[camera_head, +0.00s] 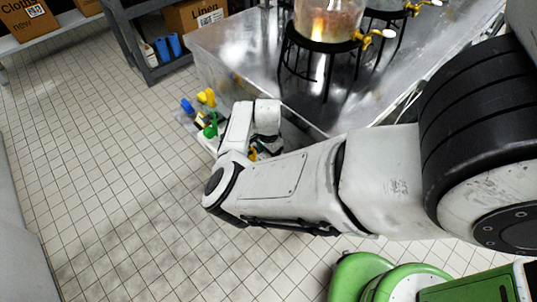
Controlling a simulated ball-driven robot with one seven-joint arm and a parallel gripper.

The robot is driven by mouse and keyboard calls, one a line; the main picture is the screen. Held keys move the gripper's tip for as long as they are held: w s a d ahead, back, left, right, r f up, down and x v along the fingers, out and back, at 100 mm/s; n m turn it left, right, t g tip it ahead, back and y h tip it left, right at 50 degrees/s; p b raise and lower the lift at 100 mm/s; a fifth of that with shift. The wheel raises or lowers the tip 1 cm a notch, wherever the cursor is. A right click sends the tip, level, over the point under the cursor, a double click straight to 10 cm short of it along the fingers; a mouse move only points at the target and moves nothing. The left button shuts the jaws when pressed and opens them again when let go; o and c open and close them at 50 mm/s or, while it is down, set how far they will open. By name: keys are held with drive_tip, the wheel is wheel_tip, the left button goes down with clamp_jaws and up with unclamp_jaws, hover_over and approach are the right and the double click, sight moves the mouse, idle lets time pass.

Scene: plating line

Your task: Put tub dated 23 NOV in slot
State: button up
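The white end of my arm, with my gripper (253,117), reaches down beside the left corner of a shiny metal table. The fingers cannot be made out, so whether it is open, shut or holding something does not show. No tub with a readable date shows. No slot can be made out. Small coloured items, blue, yellow and green (210,130), lie low beyond the arm's end, partly hidden by it. They are too small to identify.
The metal table (230,47) holds a glass drink dispenser (328,18) with a brass tap on a black stand (323,62); another stands behind it. A grey shelf (130,42) with blue items and cardboard boxes (195,16) is at the back. The tiled floor (100,170) at left is clear.

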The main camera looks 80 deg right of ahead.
sight(268, 156)
drive_tip(key=shift+f, duration=0.1)
drive_tip(key=o, duration=1.3)
wheel_tip(268, 156, up, 12)
drive_tip(key=shift+r, duration=0.15)
